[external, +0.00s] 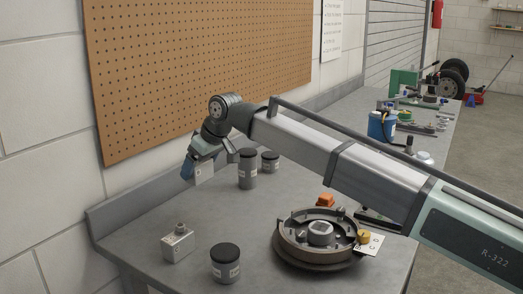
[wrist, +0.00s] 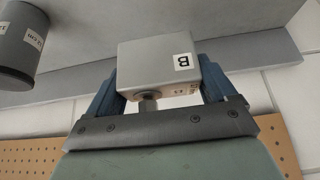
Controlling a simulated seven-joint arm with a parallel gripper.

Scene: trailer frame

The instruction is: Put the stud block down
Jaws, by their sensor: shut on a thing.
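My gripper (external: 199,162) is shut on a light grey stud block (external: 204,174) and holds it above the back left part of the bench. In the wrist view the held block (wrist: 155,62) sits between the blue fingers of my gripper (wrist: 160,80). It has a white label with a B, seen upside down, and a metal stud pointing toward the palm. A second grey block with a round stud on top (external: 178,244) stands on the grey bench (external: 130,222) at the front left, apart from my gripper.
A round brake-like assembly (external: 300,254) and an orange piece (external: 325,200) are further right. The pegboard wall (external: 200,60) is close behind. Bench between the canisters is clear.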

